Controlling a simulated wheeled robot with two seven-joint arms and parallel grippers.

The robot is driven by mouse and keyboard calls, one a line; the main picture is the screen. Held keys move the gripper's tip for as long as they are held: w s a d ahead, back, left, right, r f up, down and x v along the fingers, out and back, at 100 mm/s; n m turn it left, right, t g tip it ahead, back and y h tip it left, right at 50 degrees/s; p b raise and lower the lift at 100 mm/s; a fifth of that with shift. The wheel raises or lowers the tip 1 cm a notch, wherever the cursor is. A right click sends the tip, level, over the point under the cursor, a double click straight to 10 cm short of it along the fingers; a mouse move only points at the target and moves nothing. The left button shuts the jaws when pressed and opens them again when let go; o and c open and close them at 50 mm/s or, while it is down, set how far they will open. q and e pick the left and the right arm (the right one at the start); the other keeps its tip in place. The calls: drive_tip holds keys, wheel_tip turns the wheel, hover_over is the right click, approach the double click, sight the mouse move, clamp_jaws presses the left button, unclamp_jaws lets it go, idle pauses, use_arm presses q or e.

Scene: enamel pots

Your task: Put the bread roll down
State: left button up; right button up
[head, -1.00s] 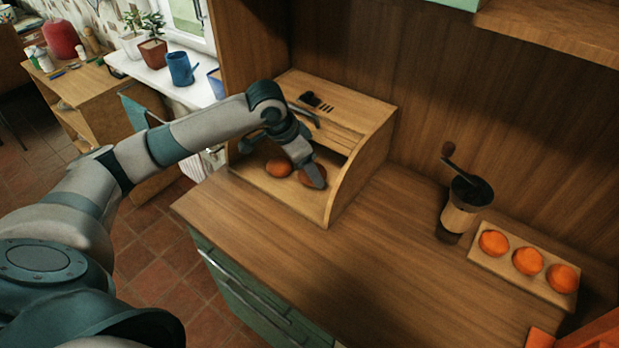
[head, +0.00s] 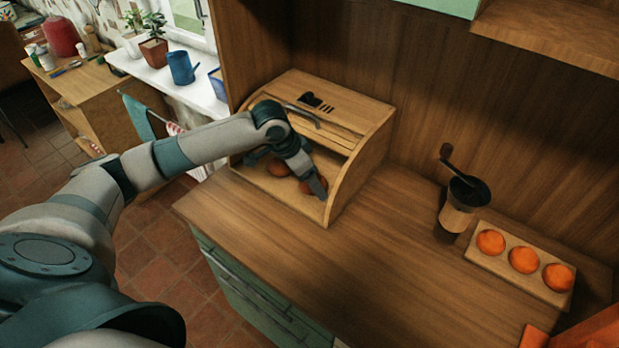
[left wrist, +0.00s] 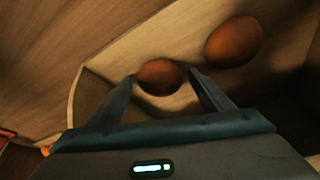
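A round brown bread roll (left wrist: 160,77) lies in the bread box (head: 365,172) at the tips of my left gripper (left wrist: 163,76). The roll also shows in the head view (head: 308,187), partly behind a finger. My left gripper reaches into the box from the left, pointing down. Its fingers are apart, one on each side of the roll, with what looks like a narrow gap. A second roll (left wrist: 234,41) lies beside it, and it also shows in the head view (head: 279,167). The roll's underside is hidden. My right gripper is not in view.
The box's curved side wall and raised lid are close around my left gripper. The middle of the counter (head: 350,270) is clear.

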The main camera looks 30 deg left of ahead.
use_arm(q)
drive_tip(key=shift+r, duration=0.1)
drive_tip(key=b+v, duration=0.2)
drive_tip(key=v, duration=1)
idle(0.6)
